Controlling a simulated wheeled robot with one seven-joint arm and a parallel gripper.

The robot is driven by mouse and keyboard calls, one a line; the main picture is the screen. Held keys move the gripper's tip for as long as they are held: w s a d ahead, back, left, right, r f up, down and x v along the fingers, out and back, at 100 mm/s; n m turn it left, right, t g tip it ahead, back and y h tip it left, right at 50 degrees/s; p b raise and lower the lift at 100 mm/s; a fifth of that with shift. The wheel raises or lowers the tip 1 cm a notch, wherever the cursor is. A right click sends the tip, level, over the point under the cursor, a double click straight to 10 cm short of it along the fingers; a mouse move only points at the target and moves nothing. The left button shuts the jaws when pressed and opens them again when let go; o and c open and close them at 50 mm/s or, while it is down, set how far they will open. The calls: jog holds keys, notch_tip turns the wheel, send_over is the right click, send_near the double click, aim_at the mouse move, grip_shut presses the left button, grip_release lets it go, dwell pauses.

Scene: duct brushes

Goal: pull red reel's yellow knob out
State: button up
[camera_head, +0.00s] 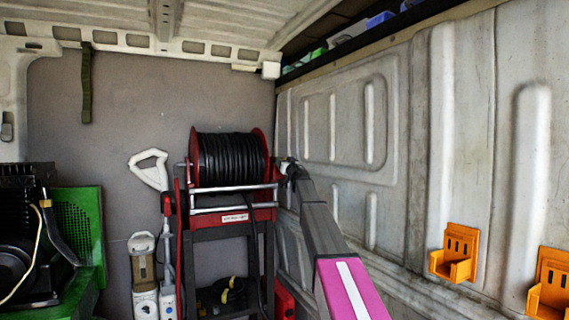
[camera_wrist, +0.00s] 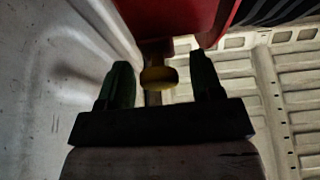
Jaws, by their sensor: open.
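The red reel (camera_head: 228,158) with black hose wound on it sits on a dark stand with a red frame. Its red side also shows at the top of the wrist view (camera_wrist: 190,18). The yellow knob (camera_wrist: 158,78) sticks out below the red part in the wrist view. My gripper (camera_wrist: 163,82) is open, with one dark finger on each side of the knob and a visible gap to each. In the head view my gripper (camera_head: 288,165) is at the right side of the reel, small and partly dark, and the knob cannot be made out there.
The white van wall (camera_head: 440,130) runs close along the right of my arm. Orange holders (camera_head: 457,255) are fixed low on it. A white handle (camera_head: 150,168) stands left of the reel. Green and black machinery (camera_head: 50,240) fills the left. A red box (camera_head: 284,302) is on the floor.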

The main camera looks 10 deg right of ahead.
grip_shut()
jog(key=shift+s+d, duration=0.2)
jog(key=shift+s, duration=0.4)
jog(key=shift+s+d, duration=0.2)
jog(key=shift+s, duration=0.4)
grip_release()
jog(key=shift+s, duration=0.1)
jog(key=v, duration=1)
jog(key=shift+s+f, duration=0.2)
jog(key=shift+s, duration=0.1)
jog(key=shift+d, duration=0.1)
